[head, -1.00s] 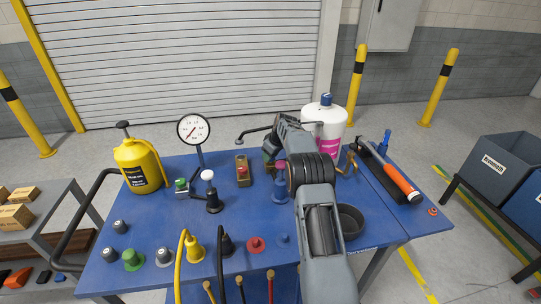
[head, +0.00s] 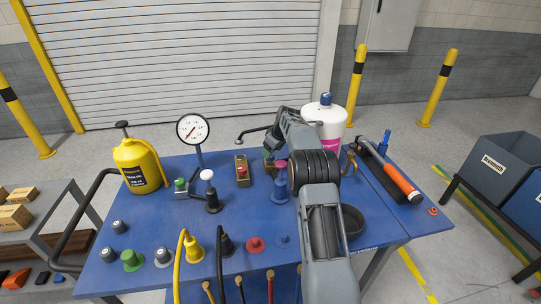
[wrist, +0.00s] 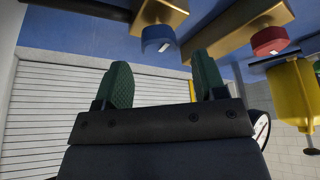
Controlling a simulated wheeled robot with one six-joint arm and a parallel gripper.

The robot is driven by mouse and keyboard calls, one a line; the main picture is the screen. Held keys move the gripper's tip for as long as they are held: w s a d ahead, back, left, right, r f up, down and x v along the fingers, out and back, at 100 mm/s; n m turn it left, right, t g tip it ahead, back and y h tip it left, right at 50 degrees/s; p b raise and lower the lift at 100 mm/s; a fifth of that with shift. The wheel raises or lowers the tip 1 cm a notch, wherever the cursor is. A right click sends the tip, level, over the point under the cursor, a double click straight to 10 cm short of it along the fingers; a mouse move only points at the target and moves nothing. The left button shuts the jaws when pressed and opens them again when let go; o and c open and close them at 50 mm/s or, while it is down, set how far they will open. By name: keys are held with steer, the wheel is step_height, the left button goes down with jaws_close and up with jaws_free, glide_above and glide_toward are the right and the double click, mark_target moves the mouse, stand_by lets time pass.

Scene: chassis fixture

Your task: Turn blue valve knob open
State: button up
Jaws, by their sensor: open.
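In the wrist view the blue valve knob (wrist: 157,36), with a small white mark, sits on a brass valve body (wrist: 165,12). It lies just beyond the gap between my fingertips, apart from them in the picture. My gripper (wrist: 163,78) is open and empty, its two green-padded fingers spread. In the head view my gripper (head: 270,153) is over the blue table (head: 330,185), behind a blue post with a pink top (head: 280,178). The blue knob cannot be made out there; my gripper and arm cover that spot.
A brass valve with a red knob (head: 242,170) stands to the left. A pressure gauge (head: 193,129), a yellow sprayer (head: 140,165) and a white tank (head: 330,125) stand around. A black bowl (head: 350,218) sits to the right of my arm. Several plugs and knobs line the front.

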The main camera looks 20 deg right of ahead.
steer(key=v, duration=1)
steer(key=shift+r, duration=0.3)
steer(key=shift+s, duration=0.1)
steer(key=s+a+r+m+h, duration=0.1)
steer(key=s+a+r+m, duration=0.1)
steer(key=s+a, duration=0.55)
steer(key=s+a+r+m, duration=0.1)
steer(key=s+a+r, duration=0.3)
steer(key=s, duration=0.6)
steer(key=s+a+f+m, duration=0.1)
steer(key=s+f, duration=0.3)
steer(key=s, duration=0.5)
steer(key=s+a+f+m+h, duration=0.1)
steer(key=s+a+f, duration=0.3)
steer(key=s, duration=0.4)
steer(key=shift+s+f+m, duration=0.3)
steer(key=shift+s+f, duration=0.1)
steer(key=shift+f, duration=0.4)
steer(key=shift+a, duration=0.15)
